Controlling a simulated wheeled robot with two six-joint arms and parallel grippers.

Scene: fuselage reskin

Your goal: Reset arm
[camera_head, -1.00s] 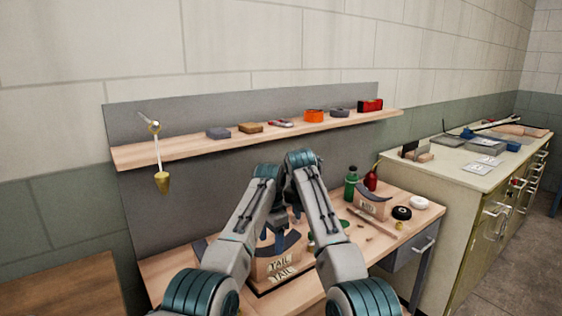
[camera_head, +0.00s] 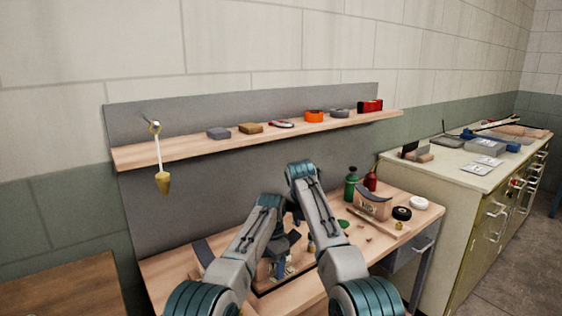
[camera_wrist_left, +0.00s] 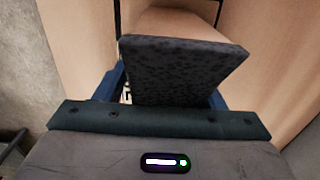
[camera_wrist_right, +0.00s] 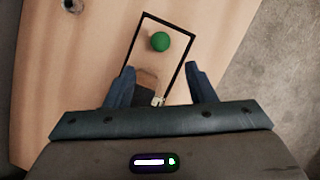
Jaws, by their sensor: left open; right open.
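My left gripper (camera_head: 279,266) points down over the wooden bench in the head view, low over the black-edged area. In the left wrist view its blue fingers stand apart on either side of a dark speckled slab (camera_wrist_left: 180,70); whether they touch it I cannot tell. My right gripper (camera_wrist_right: 161,82) is open over the bench. A green round thing (camera_wrist_right: 160,41) lies farther out, inside a black outline. In the head view my right arm largely hides the right gripper.
A labelled cradle (camera_head: 374,203), green bottle (camera_head: 351,188), red bottle (camera_head: 371,181), black roll (camera_head: 402,213) and white roll (camera_head: 419,202) stand at the bench's right. A dark curved piece (camera_head: 203,252) lies left. The shelf (camera_head: 205,143) runs above. A cabinet (camera_head: 440,172) stands right.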

